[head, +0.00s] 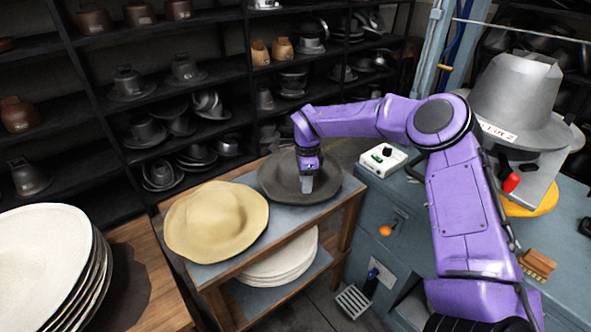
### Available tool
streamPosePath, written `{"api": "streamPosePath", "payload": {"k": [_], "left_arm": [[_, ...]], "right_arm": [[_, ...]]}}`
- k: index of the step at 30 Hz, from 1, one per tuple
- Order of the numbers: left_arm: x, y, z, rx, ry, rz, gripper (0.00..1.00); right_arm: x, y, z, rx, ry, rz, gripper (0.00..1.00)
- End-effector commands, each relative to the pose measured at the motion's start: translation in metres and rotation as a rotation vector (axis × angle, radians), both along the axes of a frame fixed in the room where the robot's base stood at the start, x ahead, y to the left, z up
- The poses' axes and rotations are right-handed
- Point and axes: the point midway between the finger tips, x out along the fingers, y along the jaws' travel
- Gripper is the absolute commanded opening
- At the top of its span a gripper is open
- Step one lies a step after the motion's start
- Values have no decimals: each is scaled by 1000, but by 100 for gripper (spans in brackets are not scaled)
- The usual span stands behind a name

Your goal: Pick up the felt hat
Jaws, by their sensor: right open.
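A tan felt hat (216,222) with a wide brim lies on the upper shelf of a small wooden rack, left of my right gripper. A dark grey hat (279,178) lies behind and to the right of it on the same shelf. My right gripper (308,184) points down at the grey hat, in front of its middle in the picture. The gripper is open, with its fingers hard to make out. I cannot tell whether it touches the hat. My left gripper is out of view.
The rack (222,272) has a lower shelf with stacked pale discs (278,262). A stack of white hat blanks (45,265) stands on a wooden table at left. A hat press (520,105) and a blue-grey bench (565,255) with a brush (537,264) are at right. Dark shelves with hat forms fill the back.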

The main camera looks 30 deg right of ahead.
Motion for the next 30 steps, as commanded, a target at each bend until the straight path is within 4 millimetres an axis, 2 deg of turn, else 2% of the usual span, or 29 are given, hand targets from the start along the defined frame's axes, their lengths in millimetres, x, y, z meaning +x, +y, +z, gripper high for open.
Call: {"api": "streamPosePath", "payload": {"k": [3, 7, 10, 12, 15, 18, 23, 24, 26, 27, 28, 30], "left_arm": [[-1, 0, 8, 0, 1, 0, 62], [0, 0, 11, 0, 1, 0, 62], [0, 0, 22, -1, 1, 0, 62], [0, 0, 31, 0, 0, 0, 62], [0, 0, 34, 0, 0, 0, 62], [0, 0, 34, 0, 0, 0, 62], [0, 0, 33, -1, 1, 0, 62], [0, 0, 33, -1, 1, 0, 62], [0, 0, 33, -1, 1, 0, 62], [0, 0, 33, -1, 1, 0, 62], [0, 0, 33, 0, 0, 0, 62], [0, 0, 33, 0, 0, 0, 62]], "right_arm": [[0, 0, -23, -4, 8, 1, 40], [0, 0, -40, -6, 8, 1, 40], [1, -3, -52, -7, 10, 1, 40], [2, -6, -65, -9, 11, 1, 40], [2, -6, -84, -8, 11, 2, 40], [2, -6, -92, -8, 7, 2, 40], [2, -6, -93, -7, 7, 2, 40], [2, -6, -93, -7, 7, 2, 37], [2, -6, -93, -7, 7, 2, 18], [2, -6, -93, -7, 7, 2, 5], [2, -6, -93, -7, 7, 2, 0], [2, -6, -93, -7, 7, 2, 0]]}}
